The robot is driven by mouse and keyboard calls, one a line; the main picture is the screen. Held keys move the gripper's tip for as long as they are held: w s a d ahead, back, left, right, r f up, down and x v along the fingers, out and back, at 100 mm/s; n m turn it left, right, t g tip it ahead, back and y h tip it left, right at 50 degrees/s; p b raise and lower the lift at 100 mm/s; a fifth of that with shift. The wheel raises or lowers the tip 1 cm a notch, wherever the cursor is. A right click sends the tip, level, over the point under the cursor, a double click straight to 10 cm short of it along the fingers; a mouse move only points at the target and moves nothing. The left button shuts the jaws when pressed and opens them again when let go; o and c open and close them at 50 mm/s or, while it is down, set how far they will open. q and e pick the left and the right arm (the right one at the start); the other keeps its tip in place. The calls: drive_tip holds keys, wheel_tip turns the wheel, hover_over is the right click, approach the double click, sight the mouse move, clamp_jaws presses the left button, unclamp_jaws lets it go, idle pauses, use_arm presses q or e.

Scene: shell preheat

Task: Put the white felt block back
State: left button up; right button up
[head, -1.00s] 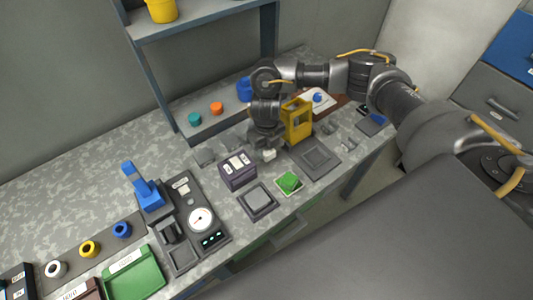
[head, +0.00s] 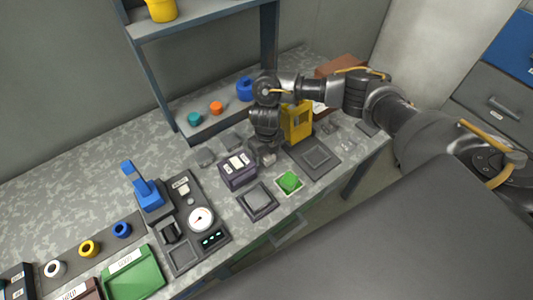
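A dark purple box (head: 240,180) stands on the bench near the middle, with small white blocks (head: 238,163) showing in its top. I cannot tell which of them, if any, is the white felt block. My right gripper (head: 268,158) points down just right of and behind this box, low over the bench. Its fingertips are small and dark here, so I cannot tell whether they are open or hold anything. My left gripper is not in view.
A yellow frame (head: 298,122) stands close to the right of my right gripper. A green block (head: 289,181), a dark square tray (head: 258,200) and a gauge panel (head: 200,219) lie in front. A shelf upright (head: 152,78) rises behind. The bench's left rear is clear.

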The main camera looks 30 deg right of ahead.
sight(267, 154)
drive_tip(key=shift+r+p, duration=0.3)
drive_tip(key=shift+r, duration=0.05)
wheel_tip(267, 154, up, 12)
drive_tip(key=shift+f, duration=0.15)
idle(0.6)
